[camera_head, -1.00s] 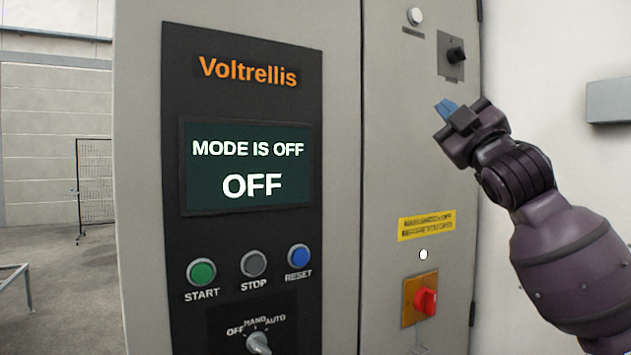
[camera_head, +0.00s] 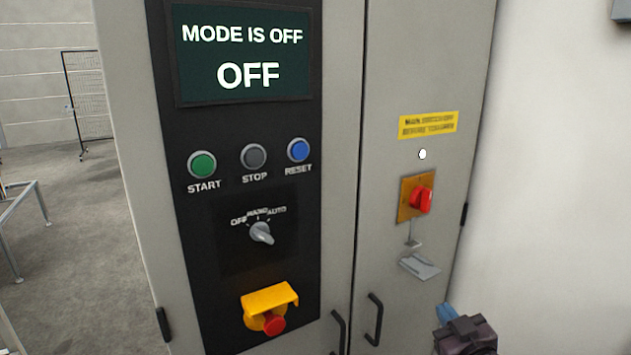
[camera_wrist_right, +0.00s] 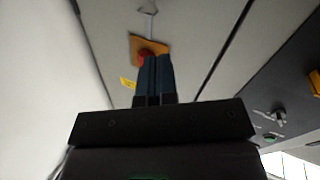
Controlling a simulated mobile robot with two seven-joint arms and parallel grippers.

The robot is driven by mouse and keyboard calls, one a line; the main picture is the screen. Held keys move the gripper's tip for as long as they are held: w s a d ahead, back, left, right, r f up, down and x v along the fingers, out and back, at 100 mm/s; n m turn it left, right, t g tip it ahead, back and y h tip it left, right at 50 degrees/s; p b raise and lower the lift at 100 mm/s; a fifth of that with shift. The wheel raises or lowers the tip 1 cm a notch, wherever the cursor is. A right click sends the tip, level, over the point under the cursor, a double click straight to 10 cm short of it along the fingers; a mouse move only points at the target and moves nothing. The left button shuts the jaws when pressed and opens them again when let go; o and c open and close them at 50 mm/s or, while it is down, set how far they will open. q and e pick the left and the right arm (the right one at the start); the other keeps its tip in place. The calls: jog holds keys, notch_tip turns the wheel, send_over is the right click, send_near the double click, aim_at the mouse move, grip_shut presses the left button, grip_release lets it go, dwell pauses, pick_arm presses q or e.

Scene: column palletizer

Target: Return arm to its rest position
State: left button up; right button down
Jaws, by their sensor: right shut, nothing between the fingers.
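My right gripper (camera_head: 446,312) is at the bottom right of the head view, in front of the cabinet's right edge, below the red main switch (camera_head: 421,199). Its blue fingers (camera_wrist_right: 155,78) are together and empty in the right wrist view. There they overlap the red switch in the picture; I see no contact in the head view. My left gripper is not in view. Most of the right arm is outside the head view.
The grey cabinet (camera_head: 395,60) carries a screen (camera_head: 243,55) reading MODE IS OFF, several buttons, a mode knob (camera_head: 261,232) and a red emergency stop (camera_head: 274,323) under a yellow guard. Door handles (camera_head: 374,318) and a small bracket (camera_head: 420,267) stick out.

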jog(key=s+d+f+m+g+h, duration=0.1)
jog(key=s+f+m+g, duration=0.1)
jog(key=s+f, duration=1)
jog(key=s+d+f+m+g+h, duration=0.1)
jog(key=s+f+g, duration=0.3)
jog(key=s+f, duration=0.7)
jog(key=shift+s+d+f+m+h, duration=0.3)
jog(key=shift+s+f+m+h, duration=0.1)
jog(key=shift+s, duration=0.7)
